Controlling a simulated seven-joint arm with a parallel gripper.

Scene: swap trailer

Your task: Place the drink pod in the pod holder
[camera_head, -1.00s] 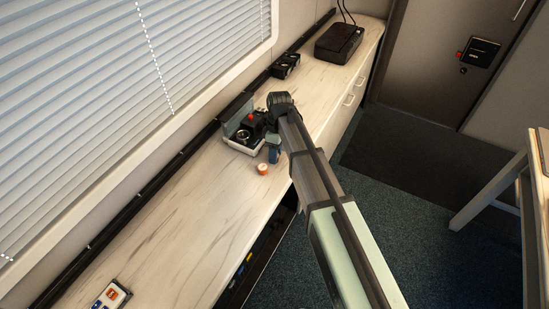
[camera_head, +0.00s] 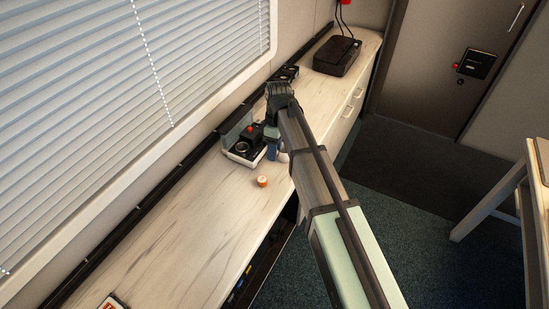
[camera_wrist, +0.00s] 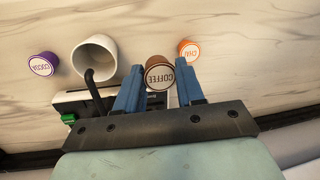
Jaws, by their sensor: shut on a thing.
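My gripper (camera_wrist: 160,76) has blue fingers and is shut on a brown pod labelled COFFEE (camera_wrist: 159,77), label toward the wrist camera. In the head view my gripper (camera_head: 272,150) hangs beside the drink machine (camera_head: 240,158), on its right; the held pod cannot be made out there. A dark round ring (camera_head: 243,148), which may be the pod holder, shows on the machine's front. In the wrist view the machine (camera_wrist: 72,98) is partly hidden behind the fingers and gripper body.
An orange CHAI pod (camera_wrist: 188,48) and a purple COCOA pod (camera_wrist: 43,64) stand on the counter. A white mug (camera_wrist: 95,56) is close by. An orange pod (camera_head: 262,181) shows nearer on the counter (camera_head: 190,215). A black box (camera_head: 337,55) stands far back.

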